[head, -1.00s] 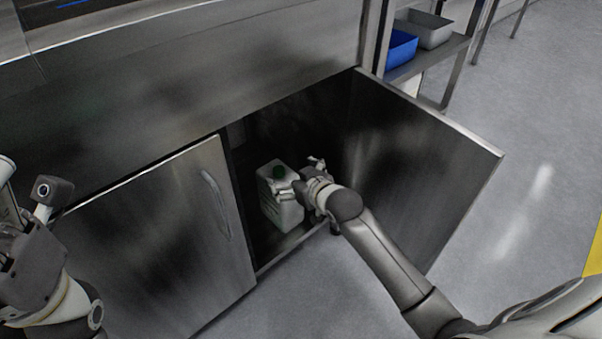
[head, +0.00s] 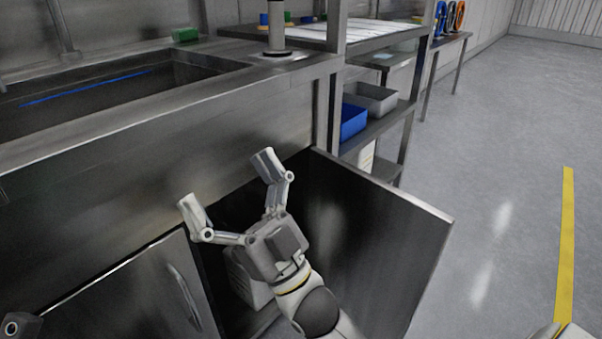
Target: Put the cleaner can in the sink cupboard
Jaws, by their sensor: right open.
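The cleaner can (head: 241,277), a white canister, stands inside the open sink cupboard (head: 208,269) on its floor. My right gripper and wrist cover much of the can, and its green cap is hidden. My right gripper (head: 229,189) is open and empty, its two fingers spread wide in front of the cupboard opening, pointing up and away.
The right cupboard door (head: 375,245) stands wide open; the left door (head: 135,300) is shut. The sink (head: 190,62) is above. A shelf to the right holds a blue bin (head: 353,121) and a grey bin (head: 375,98). The floor at right is clear.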

